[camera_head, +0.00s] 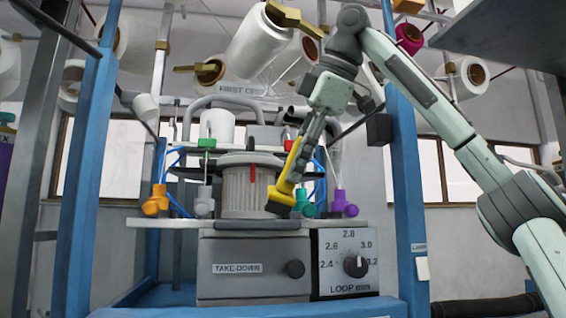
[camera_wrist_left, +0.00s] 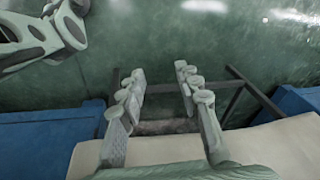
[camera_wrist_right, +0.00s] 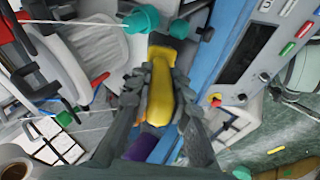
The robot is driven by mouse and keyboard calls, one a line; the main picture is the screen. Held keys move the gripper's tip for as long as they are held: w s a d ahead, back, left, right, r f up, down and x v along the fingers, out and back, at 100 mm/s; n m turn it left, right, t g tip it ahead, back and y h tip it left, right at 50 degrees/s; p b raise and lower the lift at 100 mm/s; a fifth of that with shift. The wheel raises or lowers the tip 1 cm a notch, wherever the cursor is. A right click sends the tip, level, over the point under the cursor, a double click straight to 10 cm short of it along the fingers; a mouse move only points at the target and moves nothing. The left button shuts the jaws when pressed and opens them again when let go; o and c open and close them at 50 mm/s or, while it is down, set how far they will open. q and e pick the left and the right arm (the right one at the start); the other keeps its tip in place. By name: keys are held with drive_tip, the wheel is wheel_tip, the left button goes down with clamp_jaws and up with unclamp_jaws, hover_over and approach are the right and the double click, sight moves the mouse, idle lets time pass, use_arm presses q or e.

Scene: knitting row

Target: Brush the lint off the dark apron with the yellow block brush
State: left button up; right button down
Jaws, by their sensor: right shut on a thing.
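The yellow block brush (camera_head: 290,170) hangs tilted at the right side of the ribbed grey cylinder in the head view. Its dark bristle end (camera_head: 278,208) points down, close to the machine's top plate; I cannot tell whether it touches. My right gripper (camera_head: 302,168) is shut on its handle. In the right wrist view the yellow handle (camera_wrist_right: 160,98) lies between the fingers (camera_wrist_right: 157,80). My left gripper (camera_wrist_left: 158,74) is open and empty in the left wrist view, over a green floor; it is out of the head view. I cannot make out a dark apron or lint.
The knitting machine has a ribbed cylinder (camera_head: 247,190), a take-down box (camera_head: 250,265) and a loop dial (camera_head: 355,266). Orange (camera_head: 155,203) and purple (camera_head: 343,205) knobs flank the cylinder. Blue posts (camera_head: 405,170) stand at both sides. Yarn cones (camera_head: 262,48) hang above.

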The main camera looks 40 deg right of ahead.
drive_tip(key=shift+s+d, duration=0.15)
drive_tip(key=shift+d, duration=0.15)
drive_tip(key=shift+w+a, duration=0.6)
drive_tip(key=shift+a, duration=0.65)
drive_tip(key=shift+w+a, duration=0.65)
drive_tip(key=shift+a, duration=0.65)
drive_tip(key=shift+w+a, duration=0.6)
drive_tip(key=shift+a, duration=0.65)
wheel_tip(320, 180, up, 6)
drive_tip(key=shift+r, duration=1.5)
